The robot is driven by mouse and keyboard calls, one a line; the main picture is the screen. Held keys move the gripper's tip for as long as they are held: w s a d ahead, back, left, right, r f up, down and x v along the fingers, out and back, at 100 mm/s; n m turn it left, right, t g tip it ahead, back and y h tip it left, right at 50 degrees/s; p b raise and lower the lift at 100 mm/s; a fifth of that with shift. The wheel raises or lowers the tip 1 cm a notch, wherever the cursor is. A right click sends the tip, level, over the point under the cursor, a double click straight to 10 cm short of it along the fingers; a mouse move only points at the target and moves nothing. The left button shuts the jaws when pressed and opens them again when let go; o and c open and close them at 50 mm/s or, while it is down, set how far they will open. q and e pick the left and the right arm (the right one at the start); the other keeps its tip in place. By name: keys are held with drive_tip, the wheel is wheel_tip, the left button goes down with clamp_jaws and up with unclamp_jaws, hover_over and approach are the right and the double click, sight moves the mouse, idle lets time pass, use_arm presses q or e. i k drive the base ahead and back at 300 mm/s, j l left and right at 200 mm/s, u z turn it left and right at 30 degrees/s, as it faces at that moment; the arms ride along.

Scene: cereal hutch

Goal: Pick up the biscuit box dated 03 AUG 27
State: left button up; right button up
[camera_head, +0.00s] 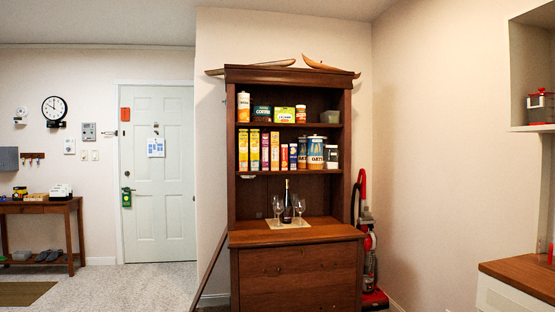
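A wooden hutch (232,205) stands ahead of me, with groceries on its two open shelves. The upper shelf holds a green-and-yellow box (284,115) and other packets. No printed date is legible, so I cannot tell which is the biscuit box dated 03 AUG 27. Neither of my grippers is in view.
A bottle (287,202) and several wine glasses (300,207) stand on a mat on the hutch's counter. Blue oats canisters (315,153) share the lower shelf. A red vacuum cleaner (370,255) stands right of the hutch. Carpet (150,288) lies open at left.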

sight(293, 147)
drive_tip(key=k+u, duration=0.1)
drive_tip(key=u, duration=0.25)
drive_tip(key=k+u, duration=0.1)
drive_tip(key=u, duration=0.3)
drive_tip(key=k+u, duration=0.1)
drive_tip(key=u, duration=0.7)
drive_tip(key=i+u, duration=0.1)
drive_tip(key=u, duration=0.4)
drive_tip(key=l+u, duration=0.1)
drive_tip(key=u, duration=0.85)
drive_tip(key=i+l, duration=0.1)
drive_tip(key=l, duration=0.6)
drive_tip(key=i+l+u, duration=0.1)
drive_tip(key=l, duration=0.6)
drive_tip(key=l+z, duration=0.1)
drive_tip(key=l, duration=2.95)
